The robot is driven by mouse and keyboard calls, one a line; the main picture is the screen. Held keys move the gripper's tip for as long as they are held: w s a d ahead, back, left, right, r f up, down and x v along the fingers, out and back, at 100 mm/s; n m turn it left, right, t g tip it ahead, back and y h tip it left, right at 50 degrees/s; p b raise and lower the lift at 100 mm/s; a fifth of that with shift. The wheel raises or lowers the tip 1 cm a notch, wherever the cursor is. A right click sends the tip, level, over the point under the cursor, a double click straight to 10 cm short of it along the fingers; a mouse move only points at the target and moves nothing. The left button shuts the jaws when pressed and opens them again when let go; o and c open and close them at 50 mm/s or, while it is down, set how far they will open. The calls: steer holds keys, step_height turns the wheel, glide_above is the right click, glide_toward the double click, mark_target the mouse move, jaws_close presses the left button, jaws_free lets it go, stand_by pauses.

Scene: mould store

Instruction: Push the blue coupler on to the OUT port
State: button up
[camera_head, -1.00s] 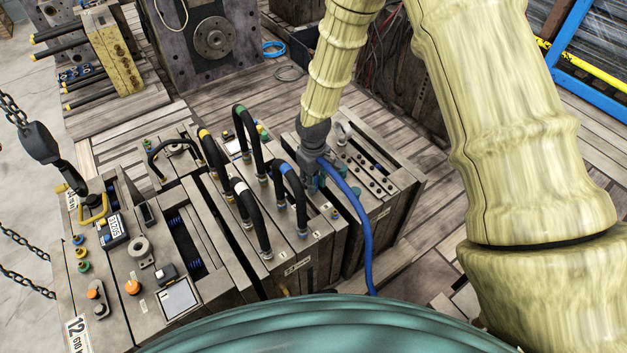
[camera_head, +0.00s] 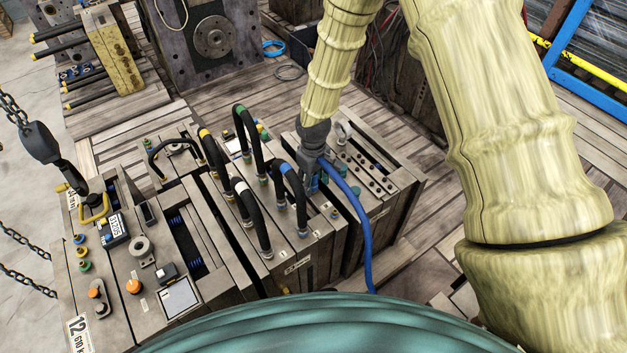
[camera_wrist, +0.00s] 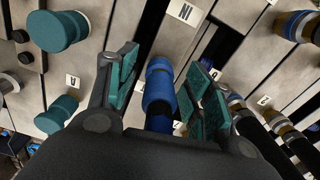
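The blue coupler (camera_wrist: 158,88) stands between my fingers in the wrist view, with its blue hose (camera_wrist: 158,124) at its near end. My gripper (camera_wrist: 168,72) is open around it. Gaps show beside the coupler, clearest on the left; on the right the pad is very close. In the head view my gripper (camera_head: 316,180) points down at the right-hand block, and the blue hose (camera_head: 358,215) curves from it toward the front. The port under the coupler is hidden, so I cannot tell how far it sits on. No OUT label is readable.
Two teal knobs (camera_wrist: 62,31) (camera_wrist: 57,115) stand left of my fingers. Black hoses with coloured collars (camera_head: 250,140) (camera_head: 293,190) arch close to the left of my gripper. A chain hook (camera_head: 50,150) hangs at far left. Wooden decking lies behind.

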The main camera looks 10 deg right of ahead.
step_height(320, 180, up, 12)
stand_by(0.8)
stand_by(0.3)
